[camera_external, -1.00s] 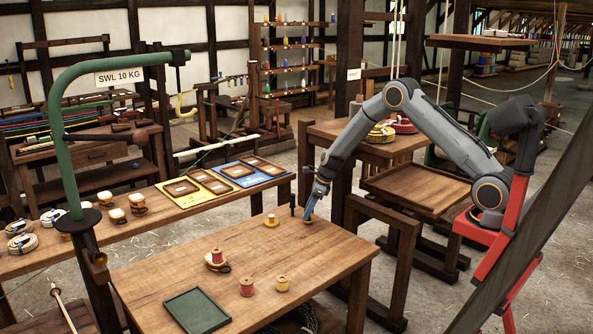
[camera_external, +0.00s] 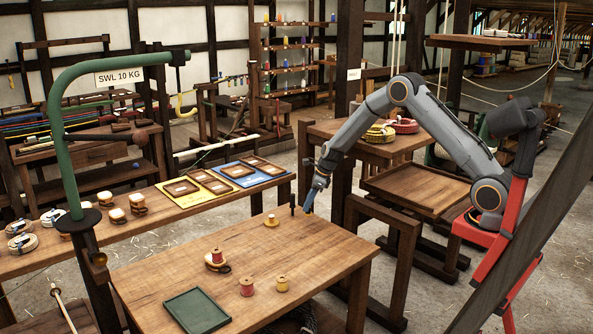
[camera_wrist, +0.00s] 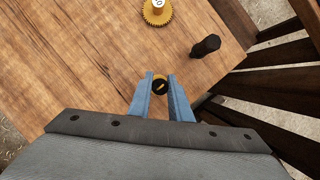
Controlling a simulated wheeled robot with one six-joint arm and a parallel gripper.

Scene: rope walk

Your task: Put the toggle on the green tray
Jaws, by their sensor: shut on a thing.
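The green tray (camera_external: 197,311) lies empty at the near left corner of the wooden table. My gripper (camera_external: 308,209) is above the table's far right edge, well away from the tray. In the wrist view its blue fingers (camera_wrist: 160,77) are closed on a small round-ended thing, dark with a tan rim and a yellowish mark, which I take for the toggle (camera_wrist: 160,87). Most of its body is hidden, and it is too small to make out in the external view. The tray is not in the wrist view.
A dark upright peg (camera_external: 292,209) stands close beside my gripper. A yellow-based spool (camera_external: 272,221) is farther left. Two reddish and yellow spools (camera_external: 247,287) and a stacked piece (camera_external: 216,261) stand mid-table near the tray. A green post (camera_external: 72,150) rises at left.

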